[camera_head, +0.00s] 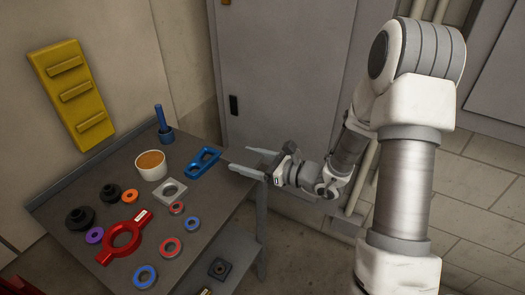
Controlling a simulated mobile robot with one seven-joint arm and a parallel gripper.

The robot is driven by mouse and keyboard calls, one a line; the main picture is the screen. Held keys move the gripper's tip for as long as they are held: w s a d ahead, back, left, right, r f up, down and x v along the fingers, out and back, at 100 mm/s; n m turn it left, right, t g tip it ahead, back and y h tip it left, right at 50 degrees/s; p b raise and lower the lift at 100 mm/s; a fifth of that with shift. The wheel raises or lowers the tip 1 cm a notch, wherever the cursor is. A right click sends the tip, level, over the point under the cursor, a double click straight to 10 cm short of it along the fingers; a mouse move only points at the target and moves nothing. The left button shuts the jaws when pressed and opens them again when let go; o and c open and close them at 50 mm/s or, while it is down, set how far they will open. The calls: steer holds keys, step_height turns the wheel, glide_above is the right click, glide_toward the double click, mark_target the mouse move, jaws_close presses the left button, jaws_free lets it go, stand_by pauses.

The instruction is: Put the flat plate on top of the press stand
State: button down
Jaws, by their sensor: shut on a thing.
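My gripper (241,159) is past the right edge of the table, near the blue slotted part. Its two pale fingers stand apart and point left. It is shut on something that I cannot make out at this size. A flat grey square plate (161,192) with a round hole lies on the table, left of and apart from my gripper. A blue upright post on a round base (166,136) stands at the table's back corner. I cannot tell for sure which thing is the press stand.
The grey table (205,207) also holds a white cup (151,173), a blue slotted part (203,155), a red ring with handles (109,248), dark knobs and several small rings. A yellow rack (71,95) is on the wall. A grey cabinet (285,75) stands behind.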

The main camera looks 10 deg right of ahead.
glide_above(232, 184)
step_height(232, 184, down, 3)
steer(key=shift+r+b, duration=0.2)
steer(key=shift+b, duration=0.1)
steer(key=shift+f+b, duration=0.5)
steer(key=shift+f, duration=1.4)
steer(key=shift+f, duration=0.2)
jaws_free()
steer(key=shift+f, duration=0.1)
